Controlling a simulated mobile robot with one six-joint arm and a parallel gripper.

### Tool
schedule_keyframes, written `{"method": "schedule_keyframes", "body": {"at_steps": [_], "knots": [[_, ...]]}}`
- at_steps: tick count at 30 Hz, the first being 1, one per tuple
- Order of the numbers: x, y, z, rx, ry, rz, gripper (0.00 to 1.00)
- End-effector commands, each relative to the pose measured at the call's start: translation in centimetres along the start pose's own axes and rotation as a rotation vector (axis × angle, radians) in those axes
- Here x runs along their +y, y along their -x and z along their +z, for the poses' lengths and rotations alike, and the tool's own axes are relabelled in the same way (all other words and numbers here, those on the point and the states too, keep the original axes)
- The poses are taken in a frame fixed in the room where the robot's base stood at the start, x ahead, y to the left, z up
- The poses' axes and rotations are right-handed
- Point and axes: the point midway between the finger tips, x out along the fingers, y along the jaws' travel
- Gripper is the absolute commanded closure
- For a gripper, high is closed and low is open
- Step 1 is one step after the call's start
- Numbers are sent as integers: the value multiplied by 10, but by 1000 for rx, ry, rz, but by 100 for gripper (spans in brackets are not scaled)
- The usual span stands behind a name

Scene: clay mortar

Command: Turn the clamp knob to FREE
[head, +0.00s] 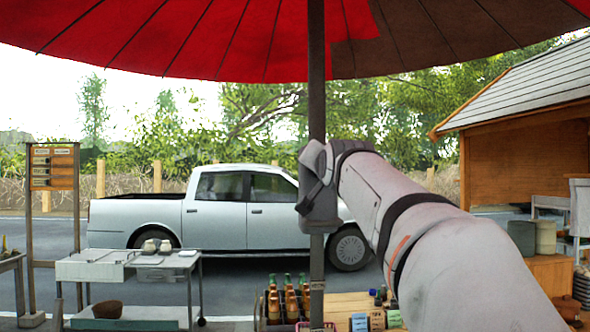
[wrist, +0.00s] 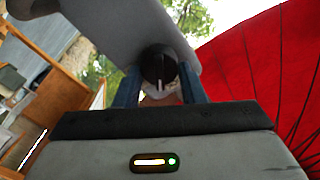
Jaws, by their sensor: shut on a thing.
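The clamp knob (wrist: 157,62) is a round black knob with a white pointer line, in the upper middle of the wrist view. Its pointer faces down in the picture, toward my gripper body. It sits against a smooth grey plate (wrist: 110,28). My gripper (wrist: 159,78) has its two blue fingers on either side of the knob and is shut on it. No FREE lettering can be read. In the head view my arm reaches up to the umbrella pole (head: 317,105); the knob and fingertips cannot be made out there.
A red umbrella canopy (head: 240,45) spreads overhead. Below are a crate of bottles (head: 273,300), a counter with small boxes (head: 345,302) and a metal cart (head: 90,268). A silver pickup truck (head: 225,215) stands behind. A wooden stall (head: 510,165) is at the right.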

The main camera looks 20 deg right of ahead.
Motion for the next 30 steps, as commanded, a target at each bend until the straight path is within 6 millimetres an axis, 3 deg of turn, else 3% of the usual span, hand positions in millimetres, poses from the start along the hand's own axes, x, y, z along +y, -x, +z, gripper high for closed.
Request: {"method": "schedule_keyframes", "body": {"at_steps": [21, 30], "knots": [[3, 0, 1, -2, -672, 2, 86], [3, 0, 1, -1, -882, 2, 86]]}}
